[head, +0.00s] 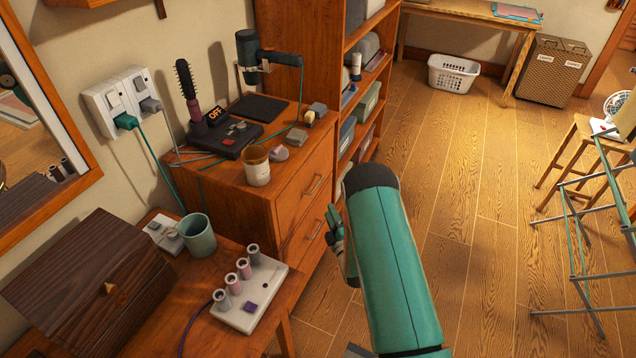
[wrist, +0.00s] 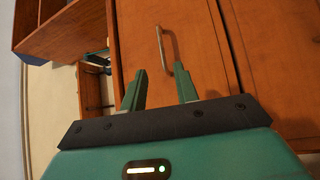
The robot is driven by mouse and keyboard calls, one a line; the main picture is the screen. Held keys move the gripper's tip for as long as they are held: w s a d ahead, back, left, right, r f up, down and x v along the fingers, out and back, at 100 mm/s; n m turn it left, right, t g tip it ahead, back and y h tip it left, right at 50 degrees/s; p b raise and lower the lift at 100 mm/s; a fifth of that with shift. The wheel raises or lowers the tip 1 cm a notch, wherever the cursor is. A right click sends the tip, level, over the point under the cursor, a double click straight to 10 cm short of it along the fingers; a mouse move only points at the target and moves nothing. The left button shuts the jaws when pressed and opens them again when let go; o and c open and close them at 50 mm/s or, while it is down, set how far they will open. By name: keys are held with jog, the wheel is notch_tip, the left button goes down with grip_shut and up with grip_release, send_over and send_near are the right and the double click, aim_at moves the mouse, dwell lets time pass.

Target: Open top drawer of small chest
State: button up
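The small chest (head: 262,206) is wooden, with two drawer fronts facing right in the head view. Its top drawer (head: 302,190) looks closed and has a metal bar handle (head: 314,186). My gripper (head: 335,218) is in front of the chest, at about the height between the two handles in the picture. In the wrist view, which is turned sideways, a handle (wrist: 162,48) shows just beyond my gripper (wrist: 160,72). The two fingers are apart with nothing between them. The right fingertip overlaps the handle's near end in the picture; contact cannot be told.
A table with a wooden box (head: 92,285) is at the left front.

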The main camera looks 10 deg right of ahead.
aim_at(318, 183)
jog(key=w, duration=0.4)
jog(key=w+a+r, duration=0.1)
jog(key=w, duration=0.3)
jog(key=w+a, duration=0.1)
jog(key=w, duration=0.4)
jog(key=shift+w+r, duration=0.1)
jog(key=shift+r, duration=0.25)
grip_shut()
